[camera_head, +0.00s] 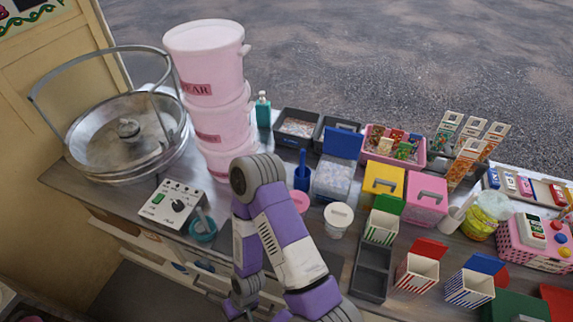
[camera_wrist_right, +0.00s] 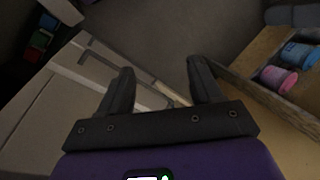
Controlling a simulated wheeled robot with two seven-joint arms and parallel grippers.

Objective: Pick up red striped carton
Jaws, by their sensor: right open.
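The red striped carton (camera_head: 416,273) stands on the counter near its front edge, right of centre in the head view. It has red and white stripes and a raised red flap. My right gripper (camera_wrist_right: 158,78) is open and empty in the wrist view, facing pale cabinet fronts. The carton does not show in that view. In the head view, my purple and white arm bends down in front of the counter, well left of the carton; its gripper end is low in the picture and unclear. My left gripper is not in view.
A green striped carton (camera_head: 380,227) and a blue striped carton (camera_head: 469,289) stand beside it. A dark divided tray (camera_head: 371,272) lies just left. A white tub (camera_head: 338,220), stacked pink buckets (camera_head: 208,95) and a metal bowl machine (camera_head: 125,135) stand farther left.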

